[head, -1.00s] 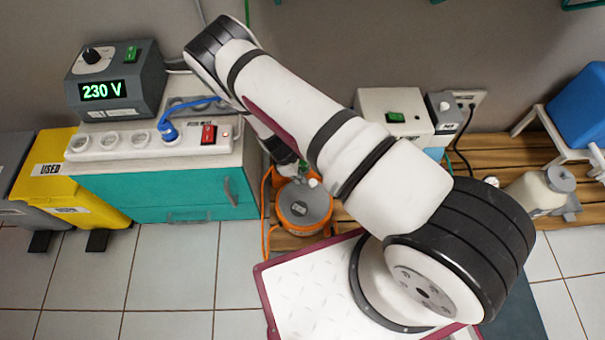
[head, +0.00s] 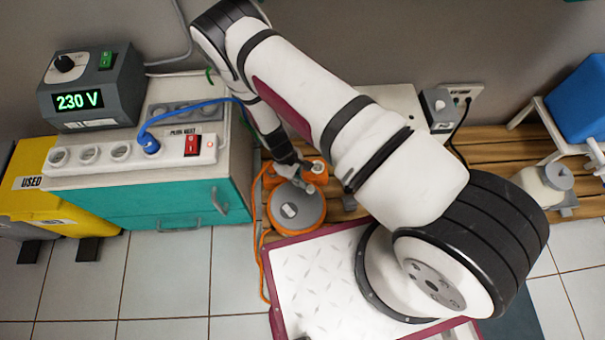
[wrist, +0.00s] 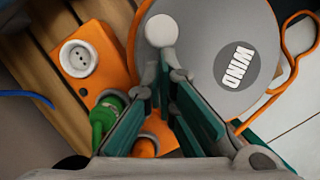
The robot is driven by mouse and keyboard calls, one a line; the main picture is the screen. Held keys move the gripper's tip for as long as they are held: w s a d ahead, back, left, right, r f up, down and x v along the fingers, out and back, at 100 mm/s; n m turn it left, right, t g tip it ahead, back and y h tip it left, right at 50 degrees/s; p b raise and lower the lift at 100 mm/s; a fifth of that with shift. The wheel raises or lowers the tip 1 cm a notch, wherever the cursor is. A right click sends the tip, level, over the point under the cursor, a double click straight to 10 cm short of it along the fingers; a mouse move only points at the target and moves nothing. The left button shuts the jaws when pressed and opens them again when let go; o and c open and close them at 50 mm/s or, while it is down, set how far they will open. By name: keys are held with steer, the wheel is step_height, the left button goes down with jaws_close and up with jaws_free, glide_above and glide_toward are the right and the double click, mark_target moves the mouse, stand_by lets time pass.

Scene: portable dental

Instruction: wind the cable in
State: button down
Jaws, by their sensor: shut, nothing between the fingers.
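The cable reel has a round grey disc (head: 309,210) on an orange housing (wrist: 112,38). In the wrist view its disc (wrist: 212,70) bears a WIND label, and a pale round knob (wrist: 161,30) stands at its left edge. My gripper (wrist: 166,80) is shut and empty, its fingertips just below the knob in the picture; I cannot tell whether they touch it. In the head view my gripper (head: 299,170) is low over the reel's back edge. Orange cable (wrist: 299,68) loops out at the disc's right. It also runs down beside the reel in the head view (head: 263,245).
A green plug (wrist: 104,118) sits in the reel's housing beside my fingers, near a white socket (wrist: 79,58). A teal cabinet (head: 150,205) with a power strip (head: 90,155) and 230 V unit (head: 90,85) stands left. Tiled floor (head: 165,275) is bare in front.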

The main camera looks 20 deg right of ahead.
steer(key=m, duration=0.1)
steer(key=s+d+m, duration=0.1)
steer(key=m, duration=0.1)
steer(key=d+m+g+y, duration=0.1)
steer(key=shift+s+d+m, duration=0.2)
steer(key=shift+s+m, duration=0.1)
steer(key=s+m, duration=0.1)
steer(key=m, duration=0.1)
steer(key=s+d+m+y, duration=0.1)
steer(key=m, duration=0.1)
steer(key=shift+d+m+y, duration=0.1)
steer(key=shift+m+y, duration=0.2)
steer(key=s+m, duration=0.1)
steer(key=m, duration=0.1)
steer(key=s+m+y, duration=0.1)
steer(key=m, duration=0.1)
steer(key=shift+s+d+m+p, duration=0.15)
steer(key=shift+s+m+p, duration=0.15)
steer(key=shift+s+p, duration=0.1)
steer(key=s+m+y, duration=0.1)
steer(key=m, duration=0.1)
steer(key=shift+s+m+p, duration=0.1)
steer(key=shift+m+p, duration=0.2)
steer(key=shift+p, duration=0.1)
steer(key=shift+s+a+m+t+y+p, duration=0.25)
steer(key=shift+s+m, duration=0.15)
steer(key=shift+m, duration=0.35)
steer(key=shift+s+a+m+t+y+p, duration=0.25)
steer(key=shift+s+m, duration=0.1)
steer(key=shift+m, duration=0.4)
